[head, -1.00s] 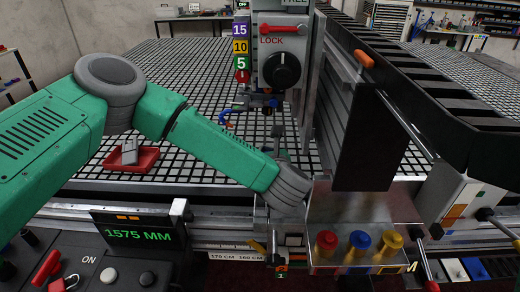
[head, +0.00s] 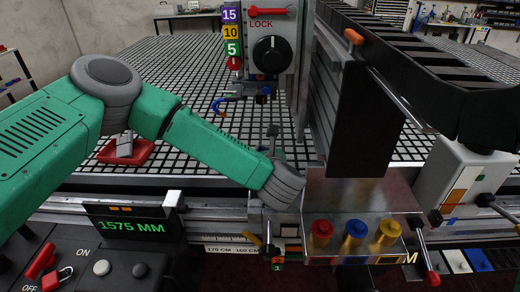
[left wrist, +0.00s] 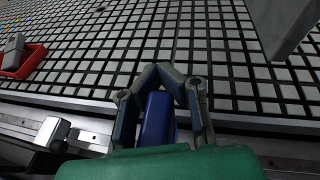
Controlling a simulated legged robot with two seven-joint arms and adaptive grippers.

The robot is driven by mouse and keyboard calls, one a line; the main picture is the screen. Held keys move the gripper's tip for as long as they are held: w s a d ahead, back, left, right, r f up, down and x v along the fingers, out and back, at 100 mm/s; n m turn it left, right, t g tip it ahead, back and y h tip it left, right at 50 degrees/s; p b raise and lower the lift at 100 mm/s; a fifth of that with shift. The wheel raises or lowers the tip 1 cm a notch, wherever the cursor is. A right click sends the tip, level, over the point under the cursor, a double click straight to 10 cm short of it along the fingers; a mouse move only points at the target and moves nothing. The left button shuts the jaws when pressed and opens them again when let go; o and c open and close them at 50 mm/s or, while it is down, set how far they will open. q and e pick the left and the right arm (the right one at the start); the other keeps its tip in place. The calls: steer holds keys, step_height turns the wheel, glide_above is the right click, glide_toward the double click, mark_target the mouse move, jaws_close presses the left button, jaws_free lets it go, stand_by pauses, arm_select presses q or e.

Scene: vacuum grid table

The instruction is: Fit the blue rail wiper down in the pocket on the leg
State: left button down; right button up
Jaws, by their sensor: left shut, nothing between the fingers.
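My left arm reaches in from the left in the head view and its wrist ends near the table's front rail. The left gripper (left wrist: 157,72) shows in the left wrist view with its fingertips together, above the front edge of the grid table. A grey upright (left wrist: 284,25), possibly the leg, stands at the upper right.
The grid table (head: 200,165) has a red tray (head: 108,155) at left. A blue hook (head: 219,105) hangs under the lock unit (head: 270,60).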

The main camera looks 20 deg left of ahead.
arm_select(q)
steer(key=f+b, duration=0.2)
steer(key=f, duration=0.1)
steer(key=a+f+b, duration=0.1)
steer(key=f, duration=0.1)
steer(key=shift+s, duration=0.3)
steer(key=shift+w+a+f+b, duration=0.1)
steer(key=shift+a+f+b, duration=0.2)
steer(key=shift+f+b, duration=0.55)
steer(key=shift+w+a+f+b, duration=0.1)
steer(key=shift+a+f+b, duration=0.15)
steer(key=shift+f+b, duration=0.55)
steer(key=shift+w+a+f+b, duration=0.1)
steer(key=shift+a+f+b, duration=0.2)
steer(key=shift+f+b, duration=0.55)
arm_select(e)
step_height(320, 180, down, 7)
steer(key=a, duration=0.2)
